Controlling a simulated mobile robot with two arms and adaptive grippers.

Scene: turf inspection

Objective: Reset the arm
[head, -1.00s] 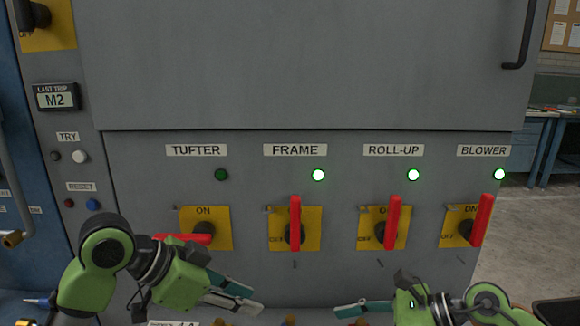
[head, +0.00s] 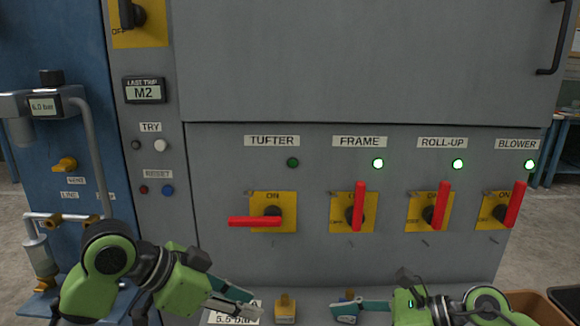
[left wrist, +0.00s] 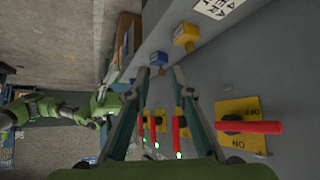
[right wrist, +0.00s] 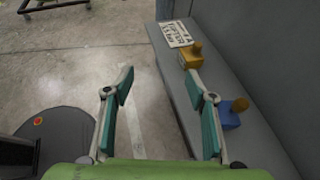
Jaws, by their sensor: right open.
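My left gripper (head: 238,298) is in front of the panel's lower part, below the TUFTER switch. In the left wrist view its fingers (left wrist: 157,76) are spread with nothing between them. My right gripper (head: 345,311) is at the bottom centre, and its fingers (right wrist: 160,75) are apart and empty in the right wrist view. The red TUFTER handle (head: 252,221) lies horizontal, its lamp (head: 293,163) dark. The red FRAME (head: 359,206), ROLL-UP (head: 442,206) and BLOWER (head: 515,204) handles stand near upright, lamps lit green.
A yellow block with a knob (head: 285,309) and a blue one (right wrist: 232,113) sit on the ledge below the panel. TRY and RESET buttons (head: 167,190) and an M2 display (head: 145,91) are left. Pipes with a gauge (head: 45,107) stand further left.

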